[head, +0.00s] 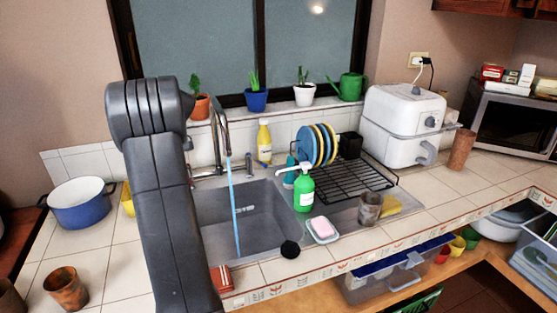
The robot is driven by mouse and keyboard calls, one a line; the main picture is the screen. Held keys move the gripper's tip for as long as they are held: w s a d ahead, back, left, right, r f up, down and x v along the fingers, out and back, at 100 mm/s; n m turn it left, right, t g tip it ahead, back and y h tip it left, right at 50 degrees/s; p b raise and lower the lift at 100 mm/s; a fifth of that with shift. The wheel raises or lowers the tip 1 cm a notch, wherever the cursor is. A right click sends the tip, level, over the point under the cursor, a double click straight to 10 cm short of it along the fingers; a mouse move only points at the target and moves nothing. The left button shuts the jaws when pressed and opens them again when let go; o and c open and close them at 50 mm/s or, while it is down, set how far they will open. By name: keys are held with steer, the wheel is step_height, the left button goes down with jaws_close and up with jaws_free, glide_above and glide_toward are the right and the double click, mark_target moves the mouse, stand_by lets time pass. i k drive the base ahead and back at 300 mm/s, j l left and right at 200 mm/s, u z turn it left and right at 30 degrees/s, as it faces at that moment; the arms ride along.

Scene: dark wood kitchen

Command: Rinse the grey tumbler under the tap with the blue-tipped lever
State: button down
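A grey tumbler (369,208) stands upright on the steel drainer right of the sink, between the soap dish and a yellow sponge. A tall curved tap (221,122) rises behind the sink basin (262,215). A thin blue stream of water (234,205) falls from its spout into the basin. I cannot make out a blue-tipped lever; my arm covers part of the area left of the tap. A short grey post (249,165) stands right of the tap. My arm crosses the left of the view, and my gripper is not visible.
A dish rack (350,182) stands behind the tumbler. A blue pot (80,204) and brown cup (66,289) are at left.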

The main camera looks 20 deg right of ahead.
mark_target(248, 157)
steer(key=k+l+u, duration=0.15)
steer(key=k+l, duration=0.6)
steer(key=i+l+z, duration=0.1)
steer(key=z, duration=0.2)
steer(key=i+j+z, duration=0.15)
steer(key=i+z, duration=0.2)
steer(key=i+j+z, duration=0.35)
steer(key=i, duration=0.15)
